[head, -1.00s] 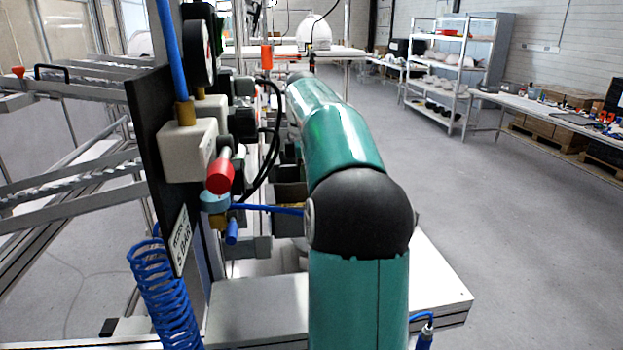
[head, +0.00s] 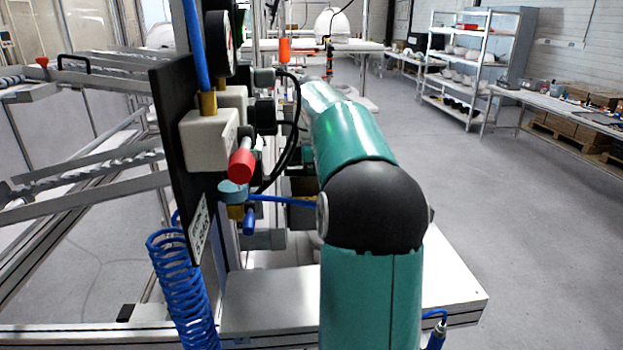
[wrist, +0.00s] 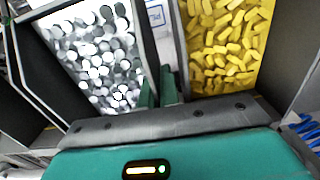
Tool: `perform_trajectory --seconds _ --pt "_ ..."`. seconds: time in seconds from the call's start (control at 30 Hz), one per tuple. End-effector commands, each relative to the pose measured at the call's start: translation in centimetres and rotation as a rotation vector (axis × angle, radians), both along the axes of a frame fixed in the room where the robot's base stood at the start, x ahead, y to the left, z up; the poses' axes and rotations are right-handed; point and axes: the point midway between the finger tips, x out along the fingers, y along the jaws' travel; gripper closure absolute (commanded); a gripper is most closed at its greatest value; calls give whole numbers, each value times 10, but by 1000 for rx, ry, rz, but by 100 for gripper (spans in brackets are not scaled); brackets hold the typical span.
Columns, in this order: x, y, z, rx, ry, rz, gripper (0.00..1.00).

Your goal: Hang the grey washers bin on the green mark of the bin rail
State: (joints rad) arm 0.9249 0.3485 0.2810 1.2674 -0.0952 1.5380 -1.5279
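In the wrist view, a bin with a pale grey rim (wrist: 50,11) holds many silvery discs, which look like the washers. My gripper (wrist: 160,87) shows there as two green fingers close together, at the bin's right wall. One finger is by the inner side of that wall and the other is in the narrow gap to the right. Whether they press on the wall is not clear. In the head view my green arm reaches forward and hides my gripper. Neither the bin rail nor its green mark can be made out.
A bin of yellow pieces (wrist: 225,45) stands just right of the gripper, with a small label strip (wrist: 160,20) between the bins. In the head view, a black panel with valves (head: 180,150) and a blue coiled hose (head: 180,285) stand close left of my arm. Open floor (head: 520,230) lies right.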

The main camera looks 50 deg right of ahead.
Motion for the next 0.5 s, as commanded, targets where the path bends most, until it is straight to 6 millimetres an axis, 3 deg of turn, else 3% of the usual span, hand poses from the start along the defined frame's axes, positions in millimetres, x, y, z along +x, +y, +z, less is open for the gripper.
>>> perform_trajectory --seconds 0.2,0.33,0.5 --pt "0 0 0 -1 -1 0 100" --pt "0 0 0 -1 -1 0 73" --pt "0 0 0 0 0 0 71"
